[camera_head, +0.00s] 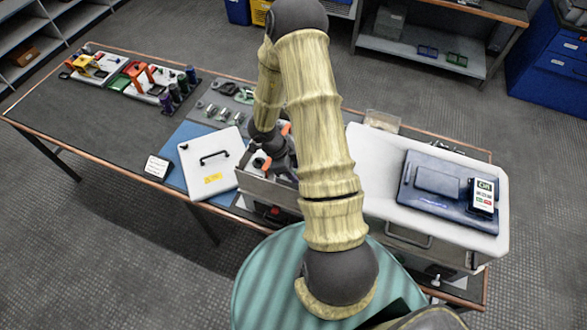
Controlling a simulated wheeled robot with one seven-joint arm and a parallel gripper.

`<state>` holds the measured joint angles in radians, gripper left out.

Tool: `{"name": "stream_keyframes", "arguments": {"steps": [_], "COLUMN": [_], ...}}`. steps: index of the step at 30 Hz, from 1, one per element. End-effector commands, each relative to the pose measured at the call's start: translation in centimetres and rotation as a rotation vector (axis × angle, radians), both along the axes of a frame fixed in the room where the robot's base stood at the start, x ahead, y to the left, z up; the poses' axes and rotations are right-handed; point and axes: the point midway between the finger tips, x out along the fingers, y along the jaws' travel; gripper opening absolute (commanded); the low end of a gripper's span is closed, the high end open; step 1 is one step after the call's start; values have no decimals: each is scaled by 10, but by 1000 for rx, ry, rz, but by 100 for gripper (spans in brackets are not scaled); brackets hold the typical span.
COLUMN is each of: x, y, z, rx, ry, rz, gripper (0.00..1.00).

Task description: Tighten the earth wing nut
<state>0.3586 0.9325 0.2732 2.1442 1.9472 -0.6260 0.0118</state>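My gripper (277,150) is low over the bench, just right of a white panel with a black handle (210,165) and at the left end of an open grey metal box (270,190). My own arm hides much of it, and orange parts show beside it. Its fingers are too small and covered to tell whether they are open or shut. I cannot pick out the earth wing nut for certain. A small silvery fitting (436,281) shows at the bench's front right, below the white-topped cabinet (375,165), well away from my gripper; I cannot tell whether it is the nut.
A dark blue case (420,200) with a display (482,195) lies on the cabinet. Tools and coloured parts (130,75) lie at the bench's far left. A small white card (157,166) lies at the front edge. The left bench top (60,105) has clear room.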

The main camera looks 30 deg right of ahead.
Motion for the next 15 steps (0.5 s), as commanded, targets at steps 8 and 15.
{"name": "stream_keyframes", "arguments": {"steps": [8,15], "x": [0,0], "y": [0,-1], "z": [0,1], "rx": [0,0], "ry": [0,0], "rz": [0,0], "gripper": [0,0]}}
